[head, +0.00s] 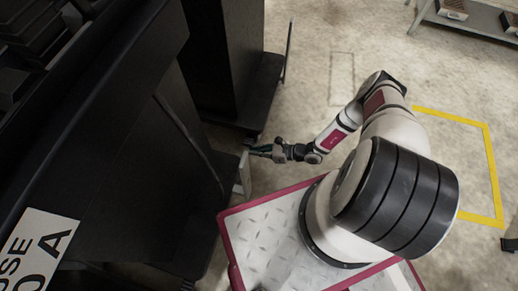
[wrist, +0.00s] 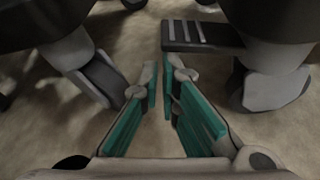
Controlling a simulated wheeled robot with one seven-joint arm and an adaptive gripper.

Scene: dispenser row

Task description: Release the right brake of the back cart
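Two tall black units stand in the head view, one at the left (head: 120,130) and one farther off at the top (head: 215,50); I cannot tell for certain which is the back cart. My gripper (head: 250,146) reaches low to the gap between them. In the wrist view its teal-padded fingers (wrist: 161,75) are almost together, with a thin gap and nothing held. Ahead of them on the right, a dark pedal with light stripes (wrist: 200,36) sticks out from a grey caster (wrist: 272,75). The fingertips look apart from it. Another caster with a grey lever (wrist: 102,78) is at the left.
A sign (head: 38,255) is on the left unit. My base has a tread-plate top with a red rim. Bare concrete floor (head: 310,50) lies right of the units. Yellow tape (head: 490,160) marks the floor at the right, and a shelf (head: 475,18) stands at the top right.

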